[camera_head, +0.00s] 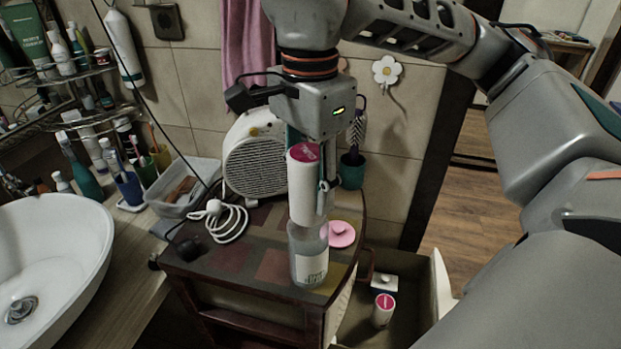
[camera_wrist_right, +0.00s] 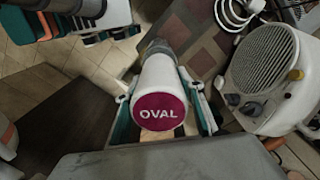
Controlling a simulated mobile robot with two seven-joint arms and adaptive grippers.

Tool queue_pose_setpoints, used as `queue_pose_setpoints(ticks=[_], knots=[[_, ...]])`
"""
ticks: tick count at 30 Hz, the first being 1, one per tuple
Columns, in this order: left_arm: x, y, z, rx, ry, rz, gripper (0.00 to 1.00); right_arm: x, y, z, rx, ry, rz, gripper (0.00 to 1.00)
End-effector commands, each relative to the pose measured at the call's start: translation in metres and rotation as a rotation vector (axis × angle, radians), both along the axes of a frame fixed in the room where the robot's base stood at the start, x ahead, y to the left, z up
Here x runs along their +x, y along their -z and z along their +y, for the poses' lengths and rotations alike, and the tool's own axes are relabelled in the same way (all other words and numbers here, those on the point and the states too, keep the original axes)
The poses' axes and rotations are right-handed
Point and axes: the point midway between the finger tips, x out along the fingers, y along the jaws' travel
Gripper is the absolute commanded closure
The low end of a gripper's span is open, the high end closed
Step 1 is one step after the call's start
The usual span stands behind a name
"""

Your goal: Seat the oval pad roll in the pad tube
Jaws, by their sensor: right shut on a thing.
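The oval pad roll (camera_head: 303,190) is a white cylinder with a magenta end. In the right wrist view the roll (camera_wrist_right: 160,105) shows "OVAL" on that end. My right gripper (camera_head: 312,180) is shut on it and holds it upright, magenta end up. The pad tube (camera_head: 309,258), clear with a white label, stands on the small cabinet. The roll's lower end is over the tube's mouth; I cannot tell whether it touches or has entered. A pink lid (camera_head: 341,234) lies right of the tube.
A white fan heater (camera_head: 256,160) and a coiled white cable (camera_head: 222,218) stand left of the tube on the cabinet. A teal cup (camera_head: 352,172) stands behind. An open bin (camera_head: 437,285) at lower right holds another pink-topped roll (camera_head: 382,311) and a white box (camera_head: 384,285).

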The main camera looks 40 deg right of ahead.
Motion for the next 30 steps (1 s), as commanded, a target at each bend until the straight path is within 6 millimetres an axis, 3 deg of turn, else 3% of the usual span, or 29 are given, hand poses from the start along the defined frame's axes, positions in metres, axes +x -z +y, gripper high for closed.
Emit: queue_pose_setpoints(ticks=[7,30], knots=[[-0.0028,0.0113,-0.0013,0.0,0.003,0.005,0.75,-0.0004,0.0157,0.0,-0.001,-0.001,0.002,0.86],[-0.0046,0.0081,-0.0012,0.0,0.002,0.009,0.75,-0.0001,0.0149,0.0,0.0,-0.001,0.001,0.86]])
